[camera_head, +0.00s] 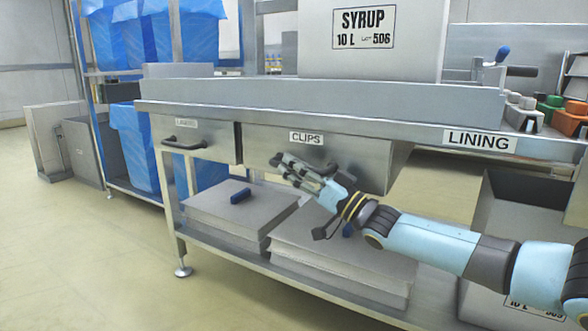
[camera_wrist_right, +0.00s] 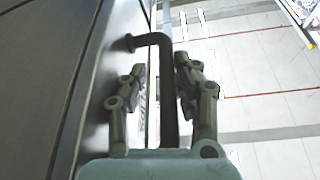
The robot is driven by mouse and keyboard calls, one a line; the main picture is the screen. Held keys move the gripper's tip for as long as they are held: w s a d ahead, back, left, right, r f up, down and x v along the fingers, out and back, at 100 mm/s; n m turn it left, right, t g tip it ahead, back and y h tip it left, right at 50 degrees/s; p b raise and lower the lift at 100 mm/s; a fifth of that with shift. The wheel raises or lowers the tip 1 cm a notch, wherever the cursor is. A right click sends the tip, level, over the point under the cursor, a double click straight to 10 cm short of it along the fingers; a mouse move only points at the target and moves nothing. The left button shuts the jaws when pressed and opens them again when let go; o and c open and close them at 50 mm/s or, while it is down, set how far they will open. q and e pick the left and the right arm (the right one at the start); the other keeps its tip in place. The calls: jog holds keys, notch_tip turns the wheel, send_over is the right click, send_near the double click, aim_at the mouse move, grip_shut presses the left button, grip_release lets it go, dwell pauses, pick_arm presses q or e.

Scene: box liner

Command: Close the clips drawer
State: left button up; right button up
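The clips drawer (camera_head: 270,150) hangs under the steel bench, marked by a CLIPS label (camera_head: 307,138). Its front stands forward of the neighbouring drawer, so it is partly out. My right gripper (camera_head: 283,164) is at the drawer front, below the label. In the right wrist view, the dark bar handle (camera_wrist_right: 167,90) runs between the two fingers of my right gripper (camera_wrist_right: 161,72). The fingers are partly spread, with a narrow gap left of the bar. Contact on the right side is unclear. My left gripper is not in view.
A closed-looking drawer with its own handle (camera_head: 184,145) is to the left. The lower shelf holds stacked grey sheets (camera_head: 240,212) and a blue object (camera_head: 240,196). A SYRUP box (camera_head: 372,40) stands on the bench. An open grey box (camera_head: 515,215) is at right. Floor is clear at left.

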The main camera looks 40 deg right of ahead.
jog(key=shift+o, duration=0.5)
jog(key=shift+s+f, duration=0.1)
jog(key=shift+s, duration=0.1)
jog(key=v, duration=1.1)
jog(key=shift+s, duration=0.25)
